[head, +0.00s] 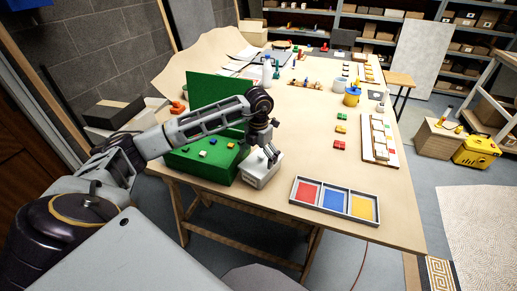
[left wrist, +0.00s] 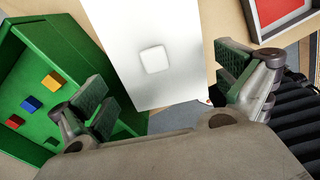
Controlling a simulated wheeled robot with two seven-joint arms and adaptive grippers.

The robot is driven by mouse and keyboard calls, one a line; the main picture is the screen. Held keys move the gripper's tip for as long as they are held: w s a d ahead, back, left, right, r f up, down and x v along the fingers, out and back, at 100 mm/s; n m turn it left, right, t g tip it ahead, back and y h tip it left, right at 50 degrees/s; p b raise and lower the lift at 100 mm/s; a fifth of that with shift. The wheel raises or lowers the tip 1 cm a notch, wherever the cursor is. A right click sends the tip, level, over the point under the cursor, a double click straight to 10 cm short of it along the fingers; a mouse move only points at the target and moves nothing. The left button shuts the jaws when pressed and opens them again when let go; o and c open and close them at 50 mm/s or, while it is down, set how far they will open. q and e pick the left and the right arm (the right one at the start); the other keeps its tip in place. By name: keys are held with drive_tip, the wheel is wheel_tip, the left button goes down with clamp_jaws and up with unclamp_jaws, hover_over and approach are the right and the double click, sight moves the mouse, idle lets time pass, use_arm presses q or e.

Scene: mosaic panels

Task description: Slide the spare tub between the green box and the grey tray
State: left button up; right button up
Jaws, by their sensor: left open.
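The spare tub (head: 260,177) is a small white box near the table's front edge, between the green box (head: 198,172) and the grey tray (head: 319,206). It is close beside the green box, and bare table shows between it and the tray. My left gripper (head: 271,155) is over the tub. In the left wrist view, the tub's white top (left wrist: 128,38) with a small raised square lies between my open fingers (left wrist: 162,78). I cannot tell whether a finger touches it. The grey tray has red, blue and yellow sections. My right gripper is not in view.
Small coloured cubes (left wrist: 53,80) sit in the green box, whose green panel (head: 207,88) stands upright behind. Small red, yellow and green blocks (head: 340,130) and a mosaic board (head: 367,151) lie behind the tray. The table's front edge is close to the tub.

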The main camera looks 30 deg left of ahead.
sight(258, 163)
use_arm(q)
wheel_tip(258, 163, down, 4)
drive_tip(key=shift+f, duration=0.1)
drive_tip(key=shift+f+p, duration=0.3)
drive_tip(key=shift+f, duration=0.85)
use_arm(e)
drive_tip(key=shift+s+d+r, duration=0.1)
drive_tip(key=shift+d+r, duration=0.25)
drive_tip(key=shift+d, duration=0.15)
use_arm(q)
drive_tip(key=c, duration=0.5)
drive_tip(key=shift+c, duration=0.7)
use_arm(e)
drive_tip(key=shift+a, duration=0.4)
